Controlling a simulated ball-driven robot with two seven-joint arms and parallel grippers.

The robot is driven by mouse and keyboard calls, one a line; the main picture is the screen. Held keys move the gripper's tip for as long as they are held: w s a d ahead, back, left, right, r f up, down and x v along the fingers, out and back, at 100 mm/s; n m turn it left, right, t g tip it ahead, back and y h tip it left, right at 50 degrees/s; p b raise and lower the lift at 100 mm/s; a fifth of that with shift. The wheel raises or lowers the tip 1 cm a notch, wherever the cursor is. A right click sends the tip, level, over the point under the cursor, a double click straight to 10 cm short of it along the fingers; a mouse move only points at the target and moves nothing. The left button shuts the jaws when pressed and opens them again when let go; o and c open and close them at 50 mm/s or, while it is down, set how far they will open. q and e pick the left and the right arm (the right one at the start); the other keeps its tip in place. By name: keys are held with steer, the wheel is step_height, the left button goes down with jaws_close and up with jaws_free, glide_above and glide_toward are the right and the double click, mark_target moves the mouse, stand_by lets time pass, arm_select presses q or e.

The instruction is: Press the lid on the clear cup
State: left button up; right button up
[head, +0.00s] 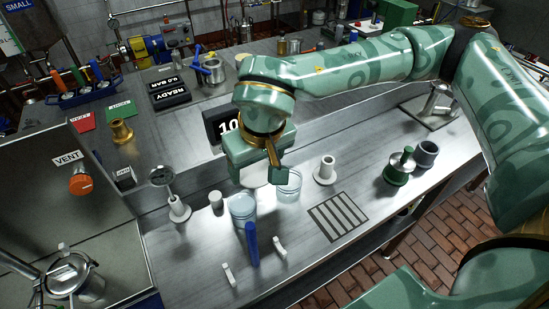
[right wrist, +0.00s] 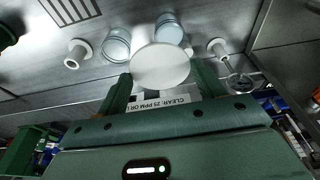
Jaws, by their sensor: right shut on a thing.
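The white round lid (head: 254,178) is held by my right gripper (head: 277,168), low over the bench; in the right wrist view the lid (right wrist: 160,66) sits between the two fingers (right wrist: 163,84). A clear cup (head: 289,187) stands just right of the lid in the head view; it also shows in the right wrist view (right wrist: 117,45), left of the lid. A second, bluer cup (head: 242,208) stands nearer the front; it also shows in the right wrist view (right wrist: 168,27). The lid is apart from both cup rims in the picture. My left gripper is not in view.
A white flanged stub (head: 325,170) and a slotted drain (head: 340,215) lie right of the cups. A black number sign (head: 226,127) is behind the gripper. The bench front is mostly free.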

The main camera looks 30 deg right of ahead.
steer(key=w+a, duration=0.3)
steer(key=w, duration=0.1)
steer(key=shift+t, duration=0.3)
steer(key=shift+d+f+b, duration=0.2)
steer(key=shift+f+b, duration=3.65)
steer(key=shift+f, duration=2.45)
steer(key=shift+f, duration=0.3)
steer(key=o, duration=1)
step_height(320, 180, up, 16)
steer(key=p, duration=0.3)
glide_above(243, 174)
steer(key=s, duration=0.1)
steer(key=shift+s+f, duration=0.15)
steer(key=shift+s, duration=0.05)
